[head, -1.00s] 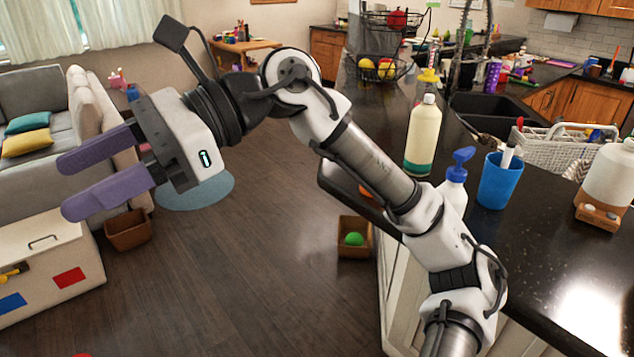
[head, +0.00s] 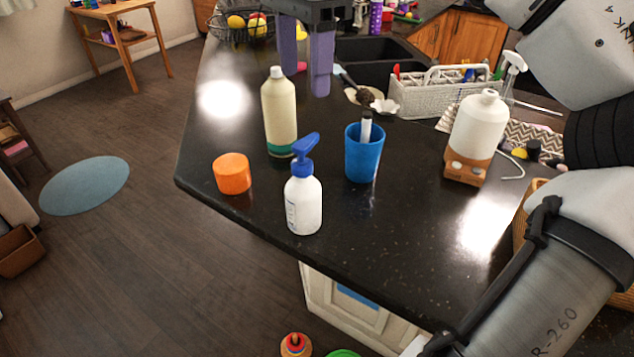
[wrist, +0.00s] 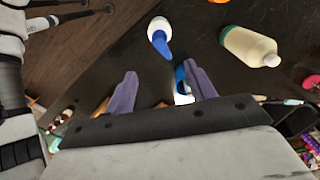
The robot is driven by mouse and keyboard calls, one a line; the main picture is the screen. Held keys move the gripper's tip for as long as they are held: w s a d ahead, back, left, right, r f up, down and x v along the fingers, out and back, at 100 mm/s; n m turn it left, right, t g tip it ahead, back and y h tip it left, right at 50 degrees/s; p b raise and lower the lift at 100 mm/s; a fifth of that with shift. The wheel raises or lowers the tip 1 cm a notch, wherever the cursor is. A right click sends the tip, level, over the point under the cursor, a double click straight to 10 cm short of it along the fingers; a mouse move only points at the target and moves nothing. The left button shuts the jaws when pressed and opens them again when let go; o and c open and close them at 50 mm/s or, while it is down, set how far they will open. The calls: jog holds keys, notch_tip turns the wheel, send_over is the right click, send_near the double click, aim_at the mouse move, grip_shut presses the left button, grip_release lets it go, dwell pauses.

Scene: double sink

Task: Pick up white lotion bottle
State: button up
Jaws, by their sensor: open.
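The white lotion bottle (head: 303,206) with a blue pump top stands upright on the dark counter near its front edge. It also shows in the wrist view (wrist: 158,27), at the upper middle beyond the fingertips. My gripper (head: 305,82) has two purple fingers, spread apart and empty, pointing down at the top of the head view. It is above the counter, farther back than the bottle and not touching it.
A white jug (head: 481,125) and a caddy (head: 440,96) are farther right.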

aim_at(301, 145)
notch_tip(301, 145, down, 8)
jog(key=b, duration=0.7)
jog(key=shift+s+a+f+b, duration=0.1)
jog(key=shift+s+f+b, duration=0.1)
jog(key=shift+b, duration=0.15)
jog(key=shift+a+f+p, duration=0.2)
jog(key=shift+f+p, duration=0.35)
jog(key=shift+f, duration=2.1)
grip_shut()
